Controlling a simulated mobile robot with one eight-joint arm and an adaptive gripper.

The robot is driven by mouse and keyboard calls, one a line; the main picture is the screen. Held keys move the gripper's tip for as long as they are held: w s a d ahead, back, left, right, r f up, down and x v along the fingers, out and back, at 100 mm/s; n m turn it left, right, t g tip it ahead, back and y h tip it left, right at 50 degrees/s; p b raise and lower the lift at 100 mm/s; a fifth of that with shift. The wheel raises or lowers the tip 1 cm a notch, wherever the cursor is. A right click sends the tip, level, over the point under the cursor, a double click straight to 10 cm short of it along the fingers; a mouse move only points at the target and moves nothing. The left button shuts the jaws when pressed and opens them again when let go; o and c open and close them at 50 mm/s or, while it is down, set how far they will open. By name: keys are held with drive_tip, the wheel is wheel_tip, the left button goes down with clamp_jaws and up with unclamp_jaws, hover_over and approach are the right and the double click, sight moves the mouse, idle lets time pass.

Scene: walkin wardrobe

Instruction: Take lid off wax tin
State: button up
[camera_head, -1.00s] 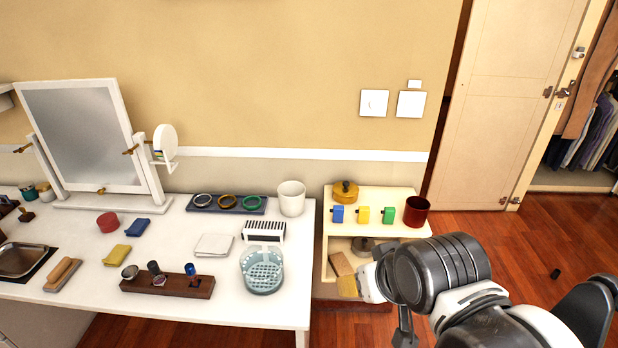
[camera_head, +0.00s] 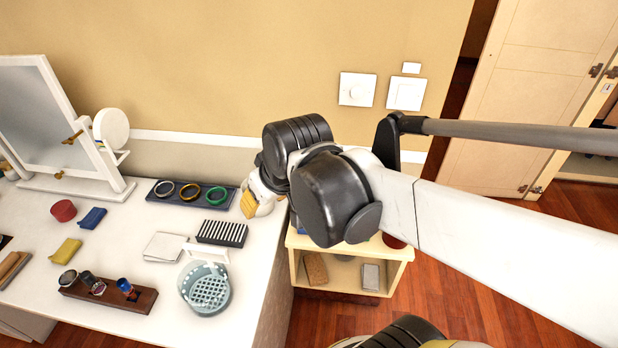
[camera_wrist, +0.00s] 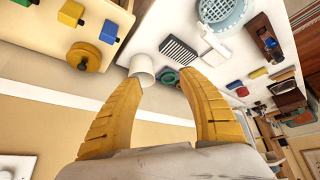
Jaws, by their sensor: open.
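A round yellow tin (camera_wrist: 85,57) with a small dark knob on top stands on the small shelf unit at the left of the wrist view. It may be the wax tin; in the head view my arm hides it. A round red tin (camera_head: 63,210) also stands on the white table. My gripper (camera_wrist: 162,80) is open, with nothing held between its yellow fingers. In the head view its yellow finger (camera_head: 249,205) shows near the table's back right corner. The yellow tin lies outside the fingers, to their left in the wrist view.
A white cup (camera_wrist: 141,68) stands close by the left fingertip in the wrist view. A dark ring tray (camera_head: 190,192), striped rack (camera_head: 221,233) and pale blue basket (camera_head: 206,288) stand on the table. Blue (camera_wrist: 103,31) and yellow (camera_wrist: 65,12) blocks stand near the yellow tin.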

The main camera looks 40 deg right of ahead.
drive_tip(key=w+d+f+g+p, duration=0.1)
drive_tip(key=d+f+p, duration=0.1)
drive_tip(key=d, duration=0.6)
drive_tip(key=w+d+f+p, duration=0.1)
drive_tip(key=d+p, duration=0.1)
drive_tip(key=d, duration=0.5)
drive_tip(key=w+d+f+g+p, duration=0.1)
drive_tip(key=w+d+f+p, duration=0.15)
drive_tip(key=d, duration=0.55)
drive_tip(key=x, duration=0.1)
drive_tip(key=b+x, duration=0.1)
drive_tip(key=x, duration=0.1)
drive_tip(key=b+x, duration=0.1)
drive_tip(key=shift+s+f, duration=0.25)
drive_tip(key=shift+f, duration=0.15)
drive_tip(key=b+x, duration=0.2)
drive_tip(key=x, duration=0.4)
drive_tip(key=shift+a+b, duration=0.15)
drive_tip(key=shift+b, duration=0.25)
drive_tip(key=shift+r, duration=0.1)
clamp_jaws()
